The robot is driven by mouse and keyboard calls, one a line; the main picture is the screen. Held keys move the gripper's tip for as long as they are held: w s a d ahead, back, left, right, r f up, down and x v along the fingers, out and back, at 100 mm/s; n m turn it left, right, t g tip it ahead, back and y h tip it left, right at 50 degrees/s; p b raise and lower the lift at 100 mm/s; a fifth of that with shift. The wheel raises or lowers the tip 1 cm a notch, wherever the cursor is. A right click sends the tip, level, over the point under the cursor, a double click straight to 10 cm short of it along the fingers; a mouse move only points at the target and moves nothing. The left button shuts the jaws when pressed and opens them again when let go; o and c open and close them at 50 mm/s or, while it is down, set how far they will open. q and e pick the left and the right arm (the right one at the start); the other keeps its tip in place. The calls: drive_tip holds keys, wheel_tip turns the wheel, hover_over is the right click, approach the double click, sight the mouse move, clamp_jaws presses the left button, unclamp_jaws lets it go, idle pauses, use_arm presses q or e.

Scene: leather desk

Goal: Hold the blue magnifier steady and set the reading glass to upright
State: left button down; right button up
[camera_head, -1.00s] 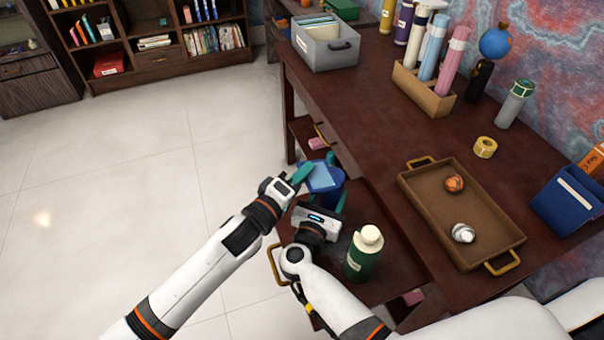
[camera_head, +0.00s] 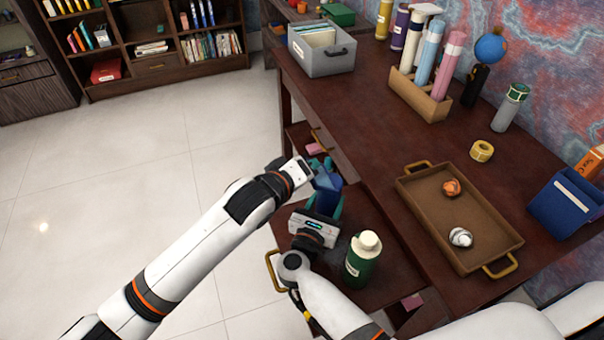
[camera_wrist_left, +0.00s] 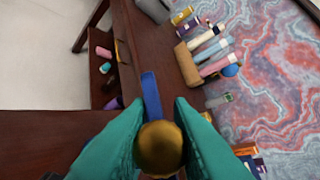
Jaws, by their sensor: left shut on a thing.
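The blue magnifier (camera_head: 325,203) stands on the lower dark wood surface, partly hidden by my grippers. Its reading glass (camera_head: 327,181) now looks narrow and steep, close to upright. My left gripper (camera_head: 320,163) is at the top of the glass. In the left wrist view, its teal fingers close on a round brass knob (camera_wrist_left: 160,148), with the blue edge of the glass (camera_wrist_left: 151,95) beyond it. My right gripper (camera_head: 325,210) has its teal fingers on both sides of the magnifier's blue body and appears shut on it.
A green bottle (camera_head: 362,258) stands close to the right of my right gripper. The higher desk holds a brown tray (camera_head: 418,212) with two balls, a tape roll (camera_head: 482,151), a grey file box (camera_head: 321,61) and a tube rack (camera_head: 420,97). Open floor lies left.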

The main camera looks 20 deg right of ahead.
sight(320, 171)
use_arm(q)
drive_tip(key=d+r+y, duration=0.1)
drive_tip(key=d+r+m+y, duration=0.1)
drive_tip(key=y, duration=0.1)
drive_tip(key=shift+w+d+r+m+g, duration=0.1)
drive_tip(key=shift+d+r+m+g, duration=0.1)
drive_tip(key=shift+r+m+g, duration=0.15)
drive_tip(key=shift+d+m+g+y, duration=0.25)
drive_tip(key=shift+d+y, duration=0.2)
drive_tip(key=shift+y, duration=0.45)
drive_tip(key=c, duration=1.3)
unclamp_jaws()
drive_tip(key=shift+f, duration=0.15)
drive_tip(key=shift+a, duration=0.1)
drive_tip(key=v, duration=1.2)
